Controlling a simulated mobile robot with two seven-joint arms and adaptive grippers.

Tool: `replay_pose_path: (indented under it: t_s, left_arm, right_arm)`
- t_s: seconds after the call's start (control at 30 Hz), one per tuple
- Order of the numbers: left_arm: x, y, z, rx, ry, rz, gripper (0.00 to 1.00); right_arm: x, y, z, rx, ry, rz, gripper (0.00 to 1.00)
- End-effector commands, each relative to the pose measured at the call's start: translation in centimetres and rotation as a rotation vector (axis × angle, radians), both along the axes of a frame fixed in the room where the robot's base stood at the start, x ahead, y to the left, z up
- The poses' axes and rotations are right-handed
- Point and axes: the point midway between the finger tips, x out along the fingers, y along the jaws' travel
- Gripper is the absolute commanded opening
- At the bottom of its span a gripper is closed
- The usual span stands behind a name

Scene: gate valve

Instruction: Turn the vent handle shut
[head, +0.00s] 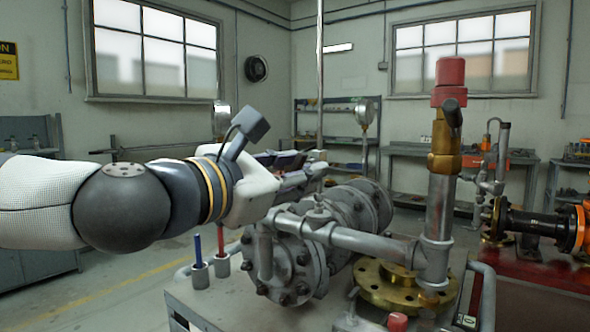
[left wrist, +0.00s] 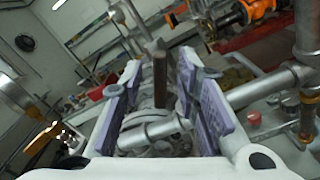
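A grey flanged valve body (head: 345,215) stands on the bench, with a pipe (head: 365,238) running to an upright pipe with a brass fitting (head: 445,150) and red cap (head: 450,78). My left gripper (head: 310,168) reaches in from the left, above the valve body. In the left wrist view, its purple-padded fingers (left wrist: 165,105) are apart. A dark brown upright bar (left wrist: 160,80), possibly the vent handle, shows between them above a grey pipe (left wrist: 150,135). I cannot tell whether either finger touches it. No handle is clearly visible in the head view. My right gripper is not in view.
A brass flange (head: 375,290) lies right of the valve body. Blue (head: 198,250) and red (head: 221,240) rods stand in holders on the left. An orange and black machine (head: 550,225) stands at right. Floor at left (head: 120,290) is clear.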

Motion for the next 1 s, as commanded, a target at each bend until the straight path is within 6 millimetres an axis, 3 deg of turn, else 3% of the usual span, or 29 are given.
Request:
replay_pose_path:
  t_s: [0.07,0.2,0.67,1.0]
  left_arm:
    - [0.0,0.0,0.0,0.000,0.000,0.000,0.29]
    - [0.0,0.0,0.0,0.001,-0.001,0.000,0.00]
    - [-0.1,0.0,0.2,0.042,-0.032,0.000,0.00]
    - [-0.2,0.0,0.5,0.250,-0.186,0.002,0.00]
  right_arm:
    - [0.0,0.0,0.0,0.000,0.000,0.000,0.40]
    - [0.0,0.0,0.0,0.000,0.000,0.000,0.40]
    - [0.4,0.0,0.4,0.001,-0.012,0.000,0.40]
    - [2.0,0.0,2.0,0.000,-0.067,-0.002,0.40]
